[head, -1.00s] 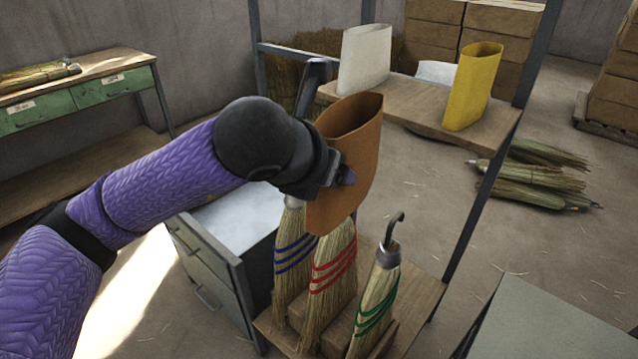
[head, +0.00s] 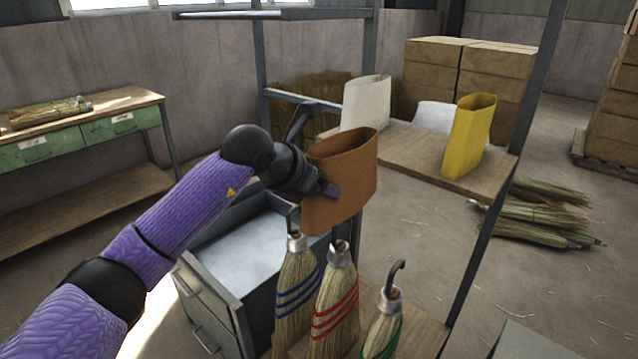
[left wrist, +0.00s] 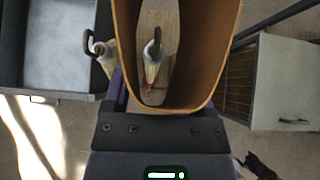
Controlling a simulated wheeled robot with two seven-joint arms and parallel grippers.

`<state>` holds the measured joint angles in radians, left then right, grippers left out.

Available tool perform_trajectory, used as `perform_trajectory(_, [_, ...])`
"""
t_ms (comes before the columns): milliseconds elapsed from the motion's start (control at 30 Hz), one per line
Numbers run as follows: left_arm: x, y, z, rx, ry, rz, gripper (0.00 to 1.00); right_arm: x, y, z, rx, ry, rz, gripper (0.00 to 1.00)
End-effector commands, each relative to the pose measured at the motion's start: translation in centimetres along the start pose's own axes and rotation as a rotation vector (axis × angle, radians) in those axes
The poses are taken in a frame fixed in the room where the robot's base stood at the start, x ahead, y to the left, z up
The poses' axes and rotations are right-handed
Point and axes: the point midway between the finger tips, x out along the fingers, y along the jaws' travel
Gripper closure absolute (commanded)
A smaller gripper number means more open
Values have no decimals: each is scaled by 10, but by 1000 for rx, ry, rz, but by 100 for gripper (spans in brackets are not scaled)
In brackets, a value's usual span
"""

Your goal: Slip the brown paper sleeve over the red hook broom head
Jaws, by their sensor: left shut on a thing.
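My left gripper (head: 322,188) is shut on the wall of the brown paper sleeve (head: 348,190) and holds it upright, open end up, above the brooms. The red-banded broom head (head: 335,305) stands below it; its metal cap shows just under the sleeve's lower edge, and its hook is hidden by the sleeve in the head view. In the left wrist view, a hook (left wrist: 153,48) shows through the opening of the sleeve (left wrist: 128,35). The blue-banded broom (head: 296,290) is left of the red one, the green-banded broom (head: 384,328) right. My right gripper is not in view.
A white sleeve (head: 366,103) and a yellow sleeve (head: 468,138) stand on the wooden shelf (head: 420,150) behind. A grey drawer cabinet (head: 215,300) is at left of the brooms. A rack post (head: 490,215) rises at right. Straw bundles lie on the floor.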

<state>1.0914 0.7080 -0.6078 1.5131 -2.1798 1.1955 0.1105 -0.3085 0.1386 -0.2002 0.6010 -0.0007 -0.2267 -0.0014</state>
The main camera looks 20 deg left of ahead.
Motion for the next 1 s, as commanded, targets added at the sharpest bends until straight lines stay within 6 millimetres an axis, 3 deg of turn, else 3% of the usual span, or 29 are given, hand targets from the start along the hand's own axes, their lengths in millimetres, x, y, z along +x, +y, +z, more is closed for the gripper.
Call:
perform_trajectory(400, [2,0,-4,0,1,1,68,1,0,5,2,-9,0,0])
perform_trajectory(1000, [22,0,-27,0,2,1,68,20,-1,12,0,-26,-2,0])
